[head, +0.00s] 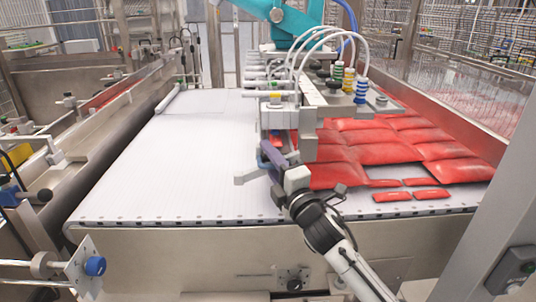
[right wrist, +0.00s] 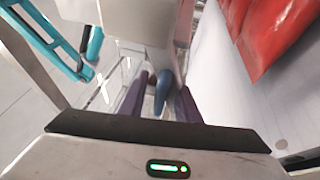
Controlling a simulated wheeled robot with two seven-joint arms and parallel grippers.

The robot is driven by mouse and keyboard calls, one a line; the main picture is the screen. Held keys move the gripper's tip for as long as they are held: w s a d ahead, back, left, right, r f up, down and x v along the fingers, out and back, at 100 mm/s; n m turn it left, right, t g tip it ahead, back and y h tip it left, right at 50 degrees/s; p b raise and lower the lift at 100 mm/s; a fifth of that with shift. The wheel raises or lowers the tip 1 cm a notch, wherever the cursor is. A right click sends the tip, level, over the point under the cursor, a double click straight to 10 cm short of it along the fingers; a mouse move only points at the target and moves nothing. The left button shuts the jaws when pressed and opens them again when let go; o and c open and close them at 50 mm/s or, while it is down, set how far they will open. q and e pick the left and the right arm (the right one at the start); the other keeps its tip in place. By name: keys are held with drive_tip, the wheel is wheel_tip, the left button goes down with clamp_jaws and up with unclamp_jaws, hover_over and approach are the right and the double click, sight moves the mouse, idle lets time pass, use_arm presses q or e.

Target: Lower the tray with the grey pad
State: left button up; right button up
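My right gripper (head: 272,156) is at the front of the picker head (head: 310,118), above the white belt. In the right wrist view its two purple fingers (right wrist: 160,104) stand apart. A blue-grey rounded piece (right wrist: 163,88) shows between them, close to the right finger, with a gap to the left one. I cannot tell whether this piece is the grey pad. A small light grey block (head: 246,176) sits just left of the fingers in the head view. No separate tray can be made out for certain. My left gripper is not in view.
Red packs (head: 385,150) lie on the right part of the white belt (head: 190,150); its left part is bare. A teal robot arm (head: 280,15) and hoses are above the picker head. Metal rails flank the belt. A blue knob (head: 95,266) is at front left.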

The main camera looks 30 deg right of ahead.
drive_tip(key=shift+w, duration=0.25)
drive_tip(key=c, duration=0.7)
drive_tip(key=shift+r, duration=0.1)
clamp_jaws()
